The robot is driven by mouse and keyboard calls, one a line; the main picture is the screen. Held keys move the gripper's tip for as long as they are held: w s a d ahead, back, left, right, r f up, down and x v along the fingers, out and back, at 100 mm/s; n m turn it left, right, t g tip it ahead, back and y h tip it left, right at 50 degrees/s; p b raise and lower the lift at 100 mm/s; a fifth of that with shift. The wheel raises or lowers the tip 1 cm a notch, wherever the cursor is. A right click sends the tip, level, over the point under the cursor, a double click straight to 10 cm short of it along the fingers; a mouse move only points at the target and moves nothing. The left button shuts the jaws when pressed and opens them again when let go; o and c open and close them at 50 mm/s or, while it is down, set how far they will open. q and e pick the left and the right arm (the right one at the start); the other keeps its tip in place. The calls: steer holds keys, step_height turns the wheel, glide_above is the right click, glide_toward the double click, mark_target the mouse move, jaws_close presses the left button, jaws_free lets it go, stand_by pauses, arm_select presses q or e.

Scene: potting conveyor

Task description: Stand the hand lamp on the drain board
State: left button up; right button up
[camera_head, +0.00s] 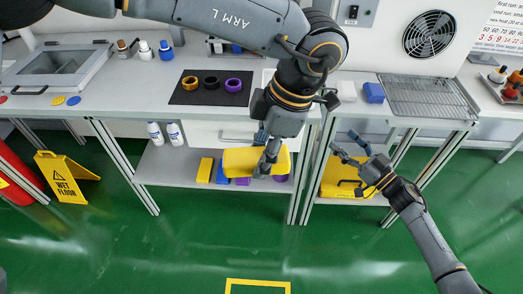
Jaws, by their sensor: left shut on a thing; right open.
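My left gripper (264,153) hangs in front of the bench and is shut on a yellow, rounded, boxy thing, which looks like the hand lamp (238,161). The lamp is held clear of the bench top, in front of the lower shelf; the fingers cover part of it. The drain board (432,96) is a ribbed metal panel on the right part of the bench, and it looks bare. My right gripper (345,143) is open and empty, in front of the bench below and left of the drain board.
A blue block (374,92) lies just left of the drain board. A black mat (190,98) with three tape rolls lies on the bench. A wet-floor sign (64,177) stands at left.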

steer(key=s+d+f+m+g+h, duration=0.25)
steer(key=s+f, duration=0.25)
steer(key=f, duration=0.6)
steer(key=s+d+f+m+g+h, duration=0.1)
steer(key=s+f+h, duration=0.35)
steer(key=f, duration=0.65)
steer(key=s+d+f+m+g+h, duration=0.1)
steer(key=s+f+h, duration=0.3)
steer(key=f, duration=0.7)
steer(key=s+a+f+g, duration=0.2)
steer(key=s+f, duration=0.4)
steer(key=s, duration=0.6)
steer(key=s+a+f+g, duration=0.2)
steer(key=s+f+g, duration=0.3)
steer(key=s, duration=0.8)
steer(key=s+a+f+n+g, duration=0.1)
steer(key=s+f, duration=0.5)
steer(key=s, duration=0.7)
steer(key=shift+s+a+f+g+h, duration=0.15)
steer(key=shift+a+f+g+h, duration=0.25)
steer(key=shift+g, duration=0.75)
